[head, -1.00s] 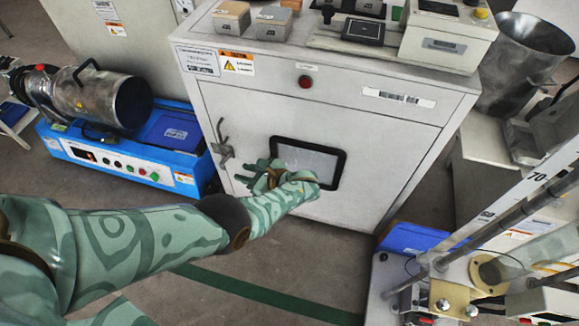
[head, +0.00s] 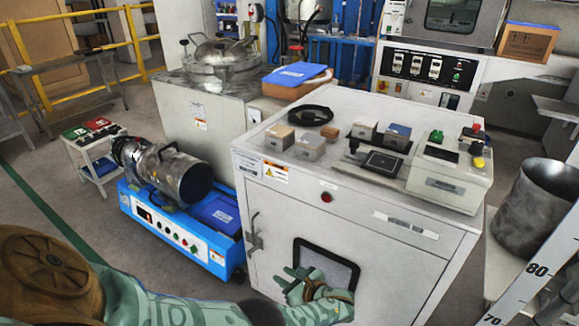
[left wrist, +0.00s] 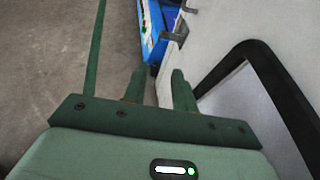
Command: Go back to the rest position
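My left gripper (head: 291,281) is green and reaches in low in the head view, in front of the dark-framed window (head: 326,262) of a white cabinet (head: 390,264). In the left wrist view the two fingers of the left gripper (left wrist: 158,82) stand apart with nothing between them. The window frame (left wrist: 262,62) lies to their right in that view. I cannot tell whether the gripper touches the cabinet. My right gripper is in neither view.
The cabinet's door handle (head: 254,233) is just left of the gripper. A blue machine with a metal drum (head: 178,172) is at the left. Open floor (head: 45,170) lies farther left.

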